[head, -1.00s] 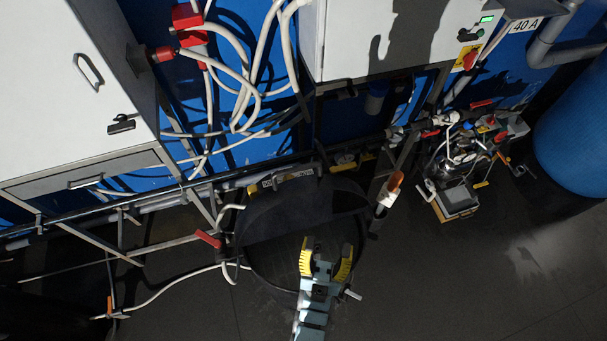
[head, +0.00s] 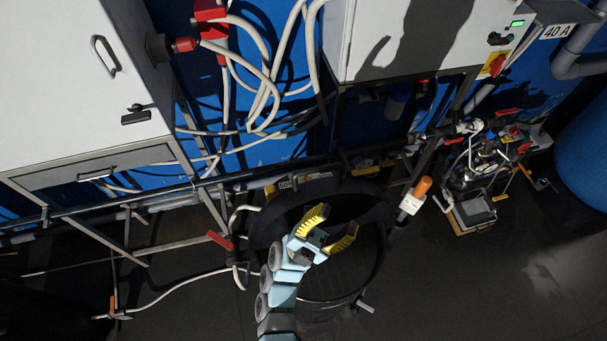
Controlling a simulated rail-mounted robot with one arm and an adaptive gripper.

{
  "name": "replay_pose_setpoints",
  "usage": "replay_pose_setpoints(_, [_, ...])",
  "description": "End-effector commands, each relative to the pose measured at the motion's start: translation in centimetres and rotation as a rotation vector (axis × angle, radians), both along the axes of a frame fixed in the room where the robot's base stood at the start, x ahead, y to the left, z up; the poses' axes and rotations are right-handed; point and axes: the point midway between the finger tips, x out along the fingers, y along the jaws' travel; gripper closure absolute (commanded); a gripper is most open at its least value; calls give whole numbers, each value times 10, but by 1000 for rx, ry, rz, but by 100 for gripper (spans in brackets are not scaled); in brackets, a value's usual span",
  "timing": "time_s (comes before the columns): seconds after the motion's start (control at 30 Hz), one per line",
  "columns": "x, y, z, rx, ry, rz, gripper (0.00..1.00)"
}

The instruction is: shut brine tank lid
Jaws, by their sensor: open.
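The brine tank (head: 311,299) is a round black vessel below the wall pipes in the head view. Its opening faces up, and the dark inside shows on the right of my gripper. A broad black curved piece (head: 359,202), which looks like the lid, stands at the back edge of the opening. Its exact tilt is hard to tell in the shadow. My gripper (head: 340,217) is open and empty, with yellow-padded fingers pointing up and right. In the picture it overlaps the opening, just in front of the black piece. I cannot tell whether they touch.
An orange-handled tool (head: 416,194) stands right of the tank. A red valve lever (head: 220,241) and white hoses (head: 178,288) lie to its left. A pump assembly (head: 478,178) sits farther right, before a blue barrel (head: 586,155). The floor (head: 450,290) at front right is clear.

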Motion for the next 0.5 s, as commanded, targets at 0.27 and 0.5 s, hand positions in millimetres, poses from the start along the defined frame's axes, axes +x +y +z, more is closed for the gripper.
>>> replay_pose_setpoints(0.27, [48,9,-42,314,66,-173,57])
replay_pose_setpoints(0.5, [87,41,-77,553,232,-266,57])
